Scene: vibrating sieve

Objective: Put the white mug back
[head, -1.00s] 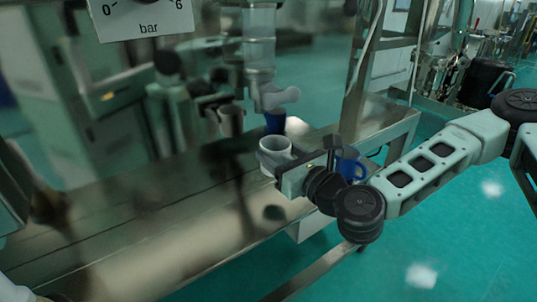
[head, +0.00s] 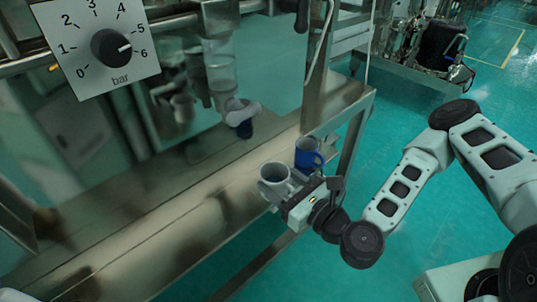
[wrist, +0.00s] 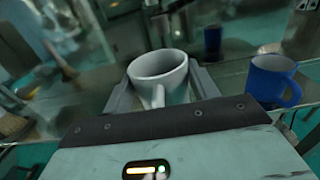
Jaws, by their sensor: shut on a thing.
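The white mug (head: 274,178) is upright between the fingers of my gripper (head: 280,190), near the front edge of the steel table in the head view. My gripper is shut on it. In the wrist view the white mug (wrist: 159,78) sits between both fingers, its handle toward my palm and its open top showing. I cannot tell whether its base touches the table.
A blue mug (head: 308,153) stands on the steel table (head: 330,105) just right of the white mug; it also shows in the wrist view (wrist: 272,80). A dark blue cup (wrist: 212,40) is farther back. A pressure dial (head: 112,48) is at upper left.

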